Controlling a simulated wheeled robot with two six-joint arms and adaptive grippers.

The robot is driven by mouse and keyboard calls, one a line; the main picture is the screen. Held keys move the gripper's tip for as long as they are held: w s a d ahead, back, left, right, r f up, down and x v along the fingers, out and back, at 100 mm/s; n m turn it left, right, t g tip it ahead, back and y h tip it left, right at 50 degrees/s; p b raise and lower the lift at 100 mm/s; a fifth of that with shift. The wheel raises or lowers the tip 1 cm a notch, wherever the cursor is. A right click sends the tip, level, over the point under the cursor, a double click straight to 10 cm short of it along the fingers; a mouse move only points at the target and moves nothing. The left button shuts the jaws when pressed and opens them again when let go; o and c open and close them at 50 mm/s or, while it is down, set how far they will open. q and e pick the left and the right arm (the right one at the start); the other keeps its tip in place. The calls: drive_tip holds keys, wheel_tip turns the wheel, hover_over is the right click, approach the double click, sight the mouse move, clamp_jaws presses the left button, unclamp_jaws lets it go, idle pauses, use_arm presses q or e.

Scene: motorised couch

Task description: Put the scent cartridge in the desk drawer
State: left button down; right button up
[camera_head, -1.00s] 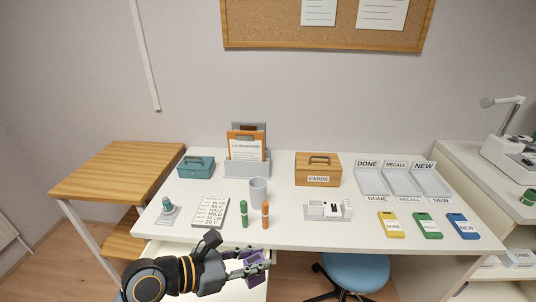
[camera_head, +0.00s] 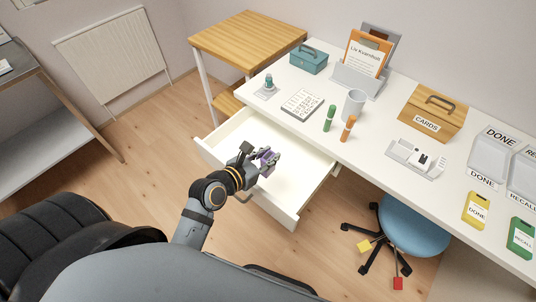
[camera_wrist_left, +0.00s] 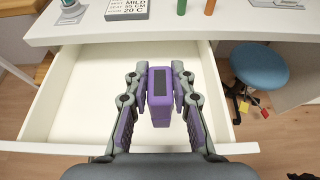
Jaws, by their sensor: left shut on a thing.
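The purple scent cartridge (camera_wrist_left: 160,88) has a dark panel on its face. It also shows small in the head view (camera_head: 270,157). My left gripper (camera_wrist_left: 160,95) is shut on it, with a finger on each side. The gripper (camera_head: 265,160) holds it over the open desk drawer (camera_head: 222,147). The drawer is white, pulled out from under the desk, and its visible floor (camera_wrist_left: 85,95) is empty. I cannot tell how high the cartridge is above the floor. My right gripper is not in view.
The white desk (camera_head: 385,120) bears a teal box (camera_head: 308,60), a grey cup (camera_head: 353,104), green (camera_head: 329,118) and orange (camera_head: 347,128) markers, and a wooden cards box (camera_head: 432,112). A blue stool (camera_head: 413,228) stands right of the drawer. A wooden side table (camera_head: 247,38) stands behind it.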

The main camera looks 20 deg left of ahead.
use_arm(q)
drive_tip(key=w+f+b, duration=0.1)
drive_tip(key=w+f, duration=0.3)
drive_tip(key=w+f+b, duration=0.2)
drive_tip(key=w+f, duration=0.2)
drive_tip(key=w, duration=0.1)
drive_tip(key=w+f+b, duration=0.1)
drive_tip(key=w+f, duration=0.3)
drive_tip(key=shift+w+a+f, duration=0.15)
drive_tip(key=shift+w+a, duration=0.05)
drive_tip(key=shift+a, duration=0.2)
drive_tip(key=shift+f, duration=0.2)
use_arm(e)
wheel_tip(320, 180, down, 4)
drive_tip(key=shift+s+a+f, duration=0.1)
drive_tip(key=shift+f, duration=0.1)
use_arm(q)
drive_tip(key=shift+f, duration=0.15)
drive_tip(key=c, duration=1.1)
unclamp_jaws()
drive_tip(key=shift+c, duration=0.2)
